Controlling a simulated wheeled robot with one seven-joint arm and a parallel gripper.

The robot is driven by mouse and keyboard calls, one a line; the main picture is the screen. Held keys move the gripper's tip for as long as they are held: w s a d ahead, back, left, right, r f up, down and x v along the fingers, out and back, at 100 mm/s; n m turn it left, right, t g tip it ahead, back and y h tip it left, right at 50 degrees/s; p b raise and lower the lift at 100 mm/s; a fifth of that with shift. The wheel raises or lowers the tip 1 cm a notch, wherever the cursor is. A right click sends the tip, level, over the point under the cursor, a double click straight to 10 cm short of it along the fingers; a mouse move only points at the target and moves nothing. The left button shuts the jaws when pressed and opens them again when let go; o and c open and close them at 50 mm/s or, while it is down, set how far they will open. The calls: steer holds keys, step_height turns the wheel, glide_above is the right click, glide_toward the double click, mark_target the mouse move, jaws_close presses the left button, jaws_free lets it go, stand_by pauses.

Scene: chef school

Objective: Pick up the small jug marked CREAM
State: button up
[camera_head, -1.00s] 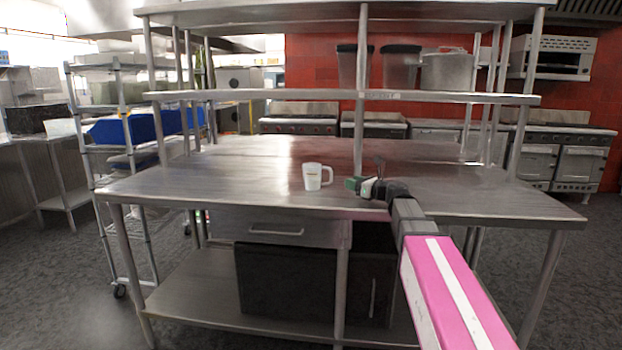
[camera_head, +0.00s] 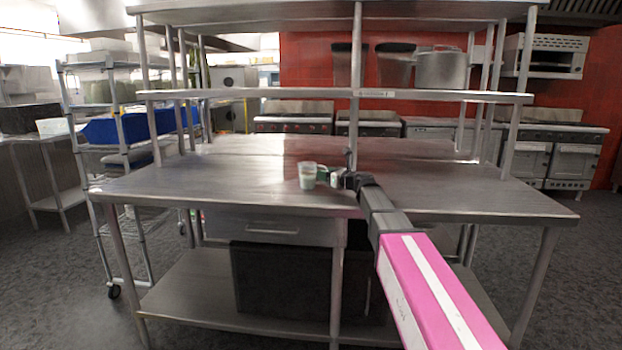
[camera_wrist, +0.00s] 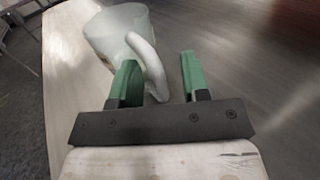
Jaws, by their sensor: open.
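A small whitish jug (camera_head: 307,175) stands upright on the steel table near its front edge. Its marking cannot be read now. In the wrist view the jug (camera_wrist: 112,30) is at the upper left, with its handle (camera_wrist: 150,62) toward my gripper. My gripper (camera_wrist: 158,75) has two green fingers and is open. The handle's lower end reaches between the fingers, close to the left one; I cannot tell if they touch. In the head view my gripper (camera_head: 326,175) is just right of the jug, at about its height.
The steel table (camera_head: 220,180) is otherwise clear around the jug. A shelf (camera_head: 240,95) on posts runs above the table, with a post (camera_head: 355,120) behind my gripper. A wheeled rack with a blue bin (camera_head: 110,130) stands at the left.

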jaws_close()
steer(key=shift+r, duration=0.1)
stand_by(0.3)
steer(key=shift+r, duration=0.9)
steer(key=shift+s+a+r, duration=0.1)
steer(key=shift+r, duration=0.5)
steer(key=shift+s+a+r, duration=0.1)
steer(key=shift+r, duration=0.5)
steer(key=s+a+r, duration=0.6)
steer(key=a, duration=0.3)
steer(key=shift+s+r, duration=0.15)
steer(key=shift+r, duration=0.1)
steer(key=shift+a, duration=0.1)
